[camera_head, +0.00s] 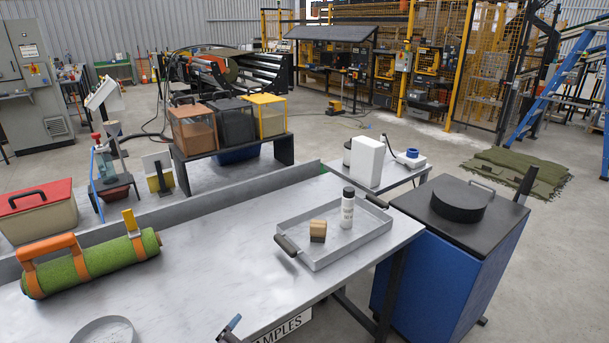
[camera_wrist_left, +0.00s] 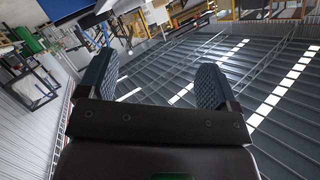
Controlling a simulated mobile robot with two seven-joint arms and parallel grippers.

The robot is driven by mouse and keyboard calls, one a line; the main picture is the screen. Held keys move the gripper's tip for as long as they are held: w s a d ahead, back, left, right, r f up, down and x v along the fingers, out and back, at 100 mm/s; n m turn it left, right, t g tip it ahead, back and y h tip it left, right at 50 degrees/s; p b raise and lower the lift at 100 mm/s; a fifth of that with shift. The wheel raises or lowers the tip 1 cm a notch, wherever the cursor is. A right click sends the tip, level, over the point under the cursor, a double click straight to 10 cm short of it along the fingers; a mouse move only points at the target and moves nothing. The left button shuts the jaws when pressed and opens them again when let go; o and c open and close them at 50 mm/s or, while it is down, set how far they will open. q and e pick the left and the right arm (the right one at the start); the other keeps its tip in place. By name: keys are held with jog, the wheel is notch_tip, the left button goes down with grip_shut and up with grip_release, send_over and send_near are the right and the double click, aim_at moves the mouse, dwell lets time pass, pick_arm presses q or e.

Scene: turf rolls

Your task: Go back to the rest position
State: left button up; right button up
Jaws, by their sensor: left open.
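My left gripper (camera_wrist_left: 155,62) shows in the left wrist view with its two dark ridged fingers wide apart and nothing between them. It points up over the hall, toward the corrugated wall and roof. In the head view, a small dark tip (camera_head: 230,328) shows at the bottom edge; I cannot tell which part of me it is. My right gripper is not in view. A green turf roll (camera_head: 95,262) with orange straps lies at the table's left. A grey tray (camera_head: 345,253) holds a white bottle (camera_head: 347,208) and a small brown block (camera_head: 318,231).
The metal table (camera_head: 215,245) has clear room in its middle. A round grey dish (camera_head: 103,330) sits at the front left. Brown, black and yellow-framed bins (camera_head: 235,120) stand behind. A blue cabinet (camera_head: 440,250) with a black disc stands at the right.

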pick_arm(q)
jog(key=s+a+f+n+g+y, duration=0.1)
jog(key=s+a+f+n+y, duration=0.1)
jog(key=s+a+f+n, duration=0.2)
jog(key=s+a+f+n+g+y, duration=0.1)
jog(key=s+a+f+n+y, duration=0.1)
jog(key=s+a+f+n, duration=0.2)
jog(key=s+a+f, duration=0.3)
jog(key=s+a, duration=0.5)
jog(key=a, duration=0.1)
jog(key=shift+s+f+n+g, duration=0.2)
jog(key=shift+f+n+g, duration=0.1)
jog(key=shift+f, duration=0.05)
